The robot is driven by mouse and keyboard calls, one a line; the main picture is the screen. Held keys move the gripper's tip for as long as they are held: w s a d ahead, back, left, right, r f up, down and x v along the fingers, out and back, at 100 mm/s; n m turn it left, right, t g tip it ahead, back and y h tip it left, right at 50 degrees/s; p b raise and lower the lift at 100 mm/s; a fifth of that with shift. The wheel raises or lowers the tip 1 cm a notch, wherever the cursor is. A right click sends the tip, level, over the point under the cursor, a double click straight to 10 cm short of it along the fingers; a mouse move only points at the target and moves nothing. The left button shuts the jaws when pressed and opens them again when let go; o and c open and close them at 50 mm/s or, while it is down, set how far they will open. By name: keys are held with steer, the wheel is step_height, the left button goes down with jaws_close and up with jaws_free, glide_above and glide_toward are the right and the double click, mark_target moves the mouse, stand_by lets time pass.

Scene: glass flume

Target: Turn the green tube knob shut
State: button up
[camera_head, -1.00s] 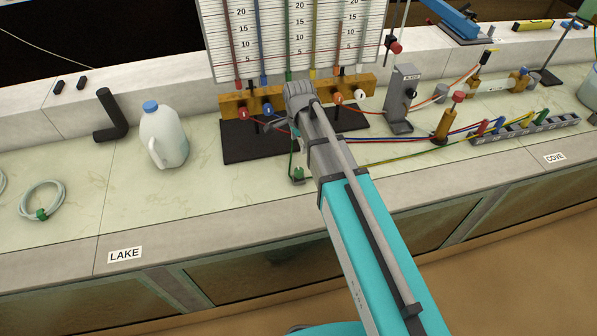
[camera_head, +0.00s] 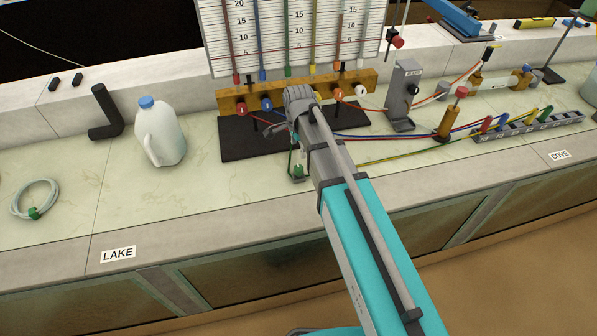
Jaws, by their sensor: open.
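The green tube (camera_head: 288,38) stands upright on the white scale board, between the blue and yellow tubes. The knob below it on the brass-coloured manifold (camera_head: 230,104) is hidden behind my wrist. My gripper (camera_head: 277,133) is in front of the manifold, over the dark base plate, with its fingers toward the left. It is open, and no object shows between its fingers. I cannot tell whether it touches anything. The red knob (camera_head: 242,109) and blue knob (camera_head: 267,104) show left of my wrist; the orange knob (camera_head: 338,94) and white knob (camera_head: 361,91) show right of it.
A white jug (camera_head: 160,135) and black elbow pipe (camera_head: 104,112) stand left. A grey post (camera_head: 403,95) and brass stand (camera_head: 446,122) stand right, with coloured hoses crossing the counter. The left front counter is mostly clear.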

mark_target(298, 167)
steer(key=shift+f+b, duration=4.65)
steer(key=shift+f, duration=0.35)
steer(key=c, duration=1.1)
